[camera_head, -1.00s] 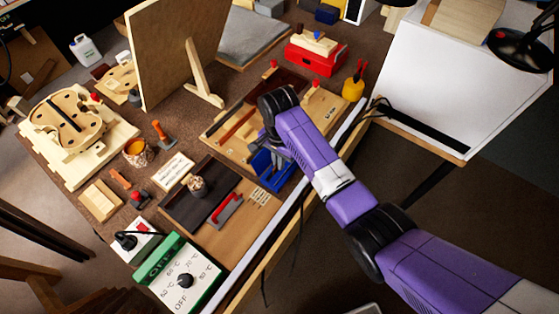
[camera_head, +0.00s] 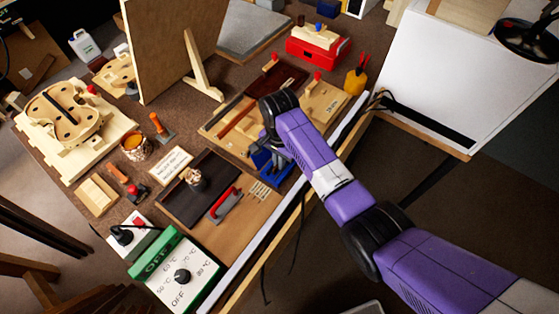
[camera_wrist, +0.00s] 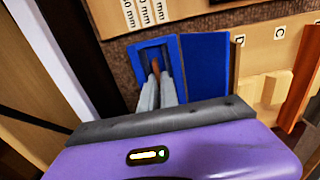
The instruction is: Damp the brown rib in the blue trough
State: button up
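The blue trough (camera_wrist: 177,60) is below my gripper at the upper middle of the wrist view. In the head view the trough (camera_head: 262,160) is partly hidden by my arm. My gripper (camera_wrist: 157,78) points down into its opening with its two grey fingers close together. A narrow strip of the brown rib (camera_wrist: 155,66) shows between the fingertips, inside the trough's outline. The fingers appear shut on it. The rib's lower part and any water are hidden.
A blue panel (camera_wrist: 206,65) stands directly right of the trough in the wrist view. A wooden board with lettered blocks (camera_wrist: 265,55) lies beyond it. In the head view, a dark mat (camera_head: 185,205), a red-handled tool (camera_head: 225,204) and a green control box (camera_head: 178,270) are left of the trough.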

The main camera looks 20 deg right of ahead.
jog(key=shift+r, duration=3.9)
